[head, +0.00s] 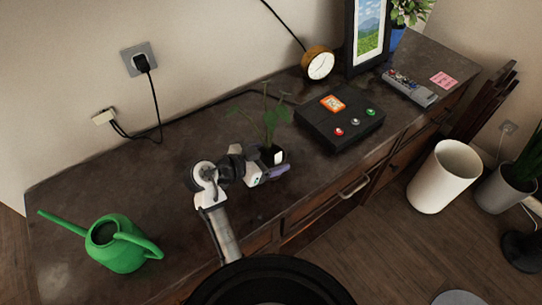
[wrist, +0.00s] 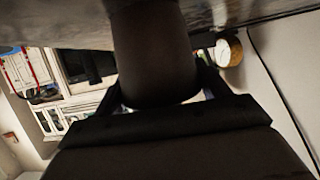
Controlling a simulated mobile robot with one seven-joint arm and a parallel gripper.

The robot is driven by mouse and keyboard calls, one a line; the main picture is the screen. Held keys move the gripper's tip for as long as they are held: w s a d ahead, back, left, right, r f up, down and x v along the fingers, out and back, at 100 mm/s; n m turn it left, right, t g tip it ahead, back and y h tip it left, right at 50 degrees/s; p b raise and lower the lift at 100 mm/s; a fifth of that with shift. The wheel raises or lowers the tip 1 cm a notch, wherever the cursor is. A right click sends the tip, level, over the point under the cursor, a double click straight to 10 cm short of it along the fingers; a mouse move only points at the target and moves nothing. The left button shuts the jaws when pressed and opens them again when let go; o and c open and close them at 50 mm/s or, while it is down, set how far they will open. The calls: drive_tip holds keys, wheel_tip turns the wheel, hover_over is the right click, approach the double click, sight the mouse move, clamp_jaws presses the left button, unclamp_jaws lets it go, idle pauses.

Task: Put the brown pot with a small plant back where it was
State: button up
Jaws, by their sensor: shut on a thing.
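The brown pot (wrist: 155,55) fills the upper middle of the wrist view as a dark, smooth, tapering shape between my fingers. In the head view, the small plant (head: 267,120) with thin green stems and leaves rises above my gripper (head: 267,168), and the pot is mostly hidden. My gripper is shut on the pot, near the front edge of the dark desk (head: 180,215). The pot looks about upright. I cannot tell whether its base touches the desk.
A black box with coloured buttons (head: 341,121) lies right of the pot. A green watering can (head: 117,246) stands at the left. Behind are a round clock (head: 318,64) and a picture frame (head: 367,35). The desk between can and pot is clear. A white bin (head: 443,178) stands on the floor.

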drive_tip(key=o, duration=1.2)
drive_tip(key=shift+c, duration=0.2)
drive_tip(key=shift+o, duration=0.2)
drive_tip(key=shift+r, duration=0.1)
drive_tip(key=p+v, duration=0.4)
drive_tip(key=v, duration=0.8)
